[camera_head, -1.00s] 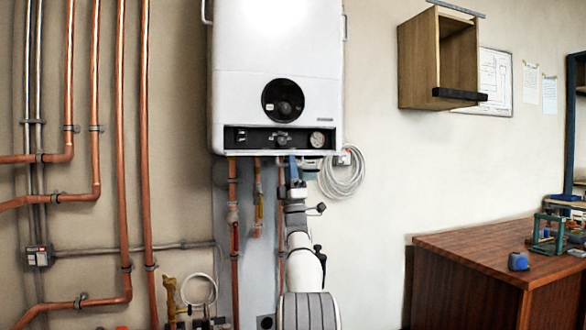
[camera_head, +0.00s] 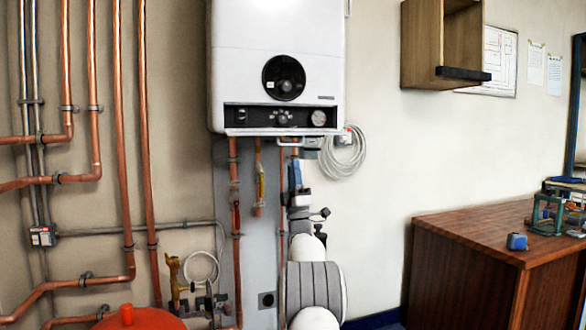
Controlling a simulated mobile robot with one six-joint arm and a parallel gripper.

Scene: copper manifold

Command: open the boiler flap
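The white boiler (camera_head: 232,70) hangs on the wall at the top middle. It has a round black dial, and below that a black control strip (camera_head: 258,117) with knobs and a gauge. I cannot make out a separate flap or how far it is open. A small light handle-like bar (camera_head: 290,143) shows just under the boiler's lower edge. My gripper (camera_head: 295,174), with blue finger parts, points up below the boiler, a little under that bar and apart from the boiler. Its fingers overlap in this view, so the opening between them is hidden.
Copper pipes (camera_head: 120,120) run up the wall on the left, and thinner pipes hang below the boiler. A coiled white cable (camera_head: 343,158) hangs right of my gripper. A red-orange rounded object (camera_head: 140,319) is at bottom left.

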